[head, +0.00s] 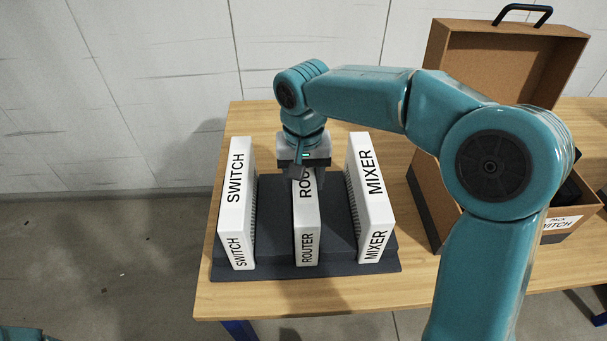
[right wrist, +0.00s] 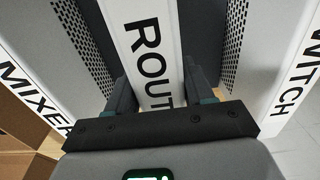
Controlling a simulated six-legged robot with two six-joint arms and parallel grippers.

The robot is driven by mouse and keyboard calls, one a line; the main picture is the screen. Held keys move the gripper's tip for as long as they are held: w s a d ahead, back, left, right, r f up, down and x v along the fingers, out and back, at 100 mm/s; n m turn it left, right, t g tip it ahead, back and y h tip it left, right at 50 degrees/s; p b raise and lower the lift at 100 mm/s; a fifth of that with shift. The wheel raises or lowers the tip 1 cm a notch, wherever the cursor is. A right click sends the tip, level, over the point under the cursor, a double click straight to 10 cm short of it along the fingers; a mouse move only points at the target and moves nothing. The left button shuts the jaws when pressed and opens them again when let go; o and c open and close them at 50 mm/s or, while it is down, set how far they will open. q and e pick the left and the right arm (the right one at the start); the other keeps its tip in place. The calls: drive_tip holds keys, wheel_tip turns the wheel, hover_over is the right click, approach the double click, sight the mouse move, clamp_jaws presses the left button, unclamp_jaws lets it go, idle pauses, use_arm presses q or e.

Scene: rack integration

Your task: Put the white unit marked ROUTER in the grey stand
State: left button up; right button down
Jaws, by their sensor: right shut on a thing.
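The white unit marked ROUTER (head: 306,235) stands upright in the middle of the dark grey stand (head: 279,262), between two other white units. Its lower part sits down among the stand's blocks; whether it rests fully on the base is hidden. My right gripper (head: 303,172) is above it and shut on its top edge. In the right wrist view the fingers (right wrist: 157,92) lie on both sides of the ROUTER unit (right wrist: 148,40). My left gripper is not in view; only a bit of teal shows at the lower left corner.
The white SWITCH unit (head: 238,205) stands in the stand to the left, the white MIXER unit (head: 372,205) to the right. An open brown case (head: 500,60) with a black handle stands on the wooden table (head: 270,115) at right. Table space left of the case's front is free.

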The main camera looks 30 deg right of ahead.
drive_tip(key=shift+w, duration=0.15)
drive_tip(key=shift+f, duration=0.1)
drive_tip(key=shift+f, duration=0.2)
drive_tip(key=shift+c, duration=1.7)
unclamp_jaws()
drive_tip(key=shift+r, duration=0.1)
wheel_tip(320, 180, up, 16)
drive_tip(key=p, duration=0.2)
drive_tip(key=shift+r, duration=0.2)
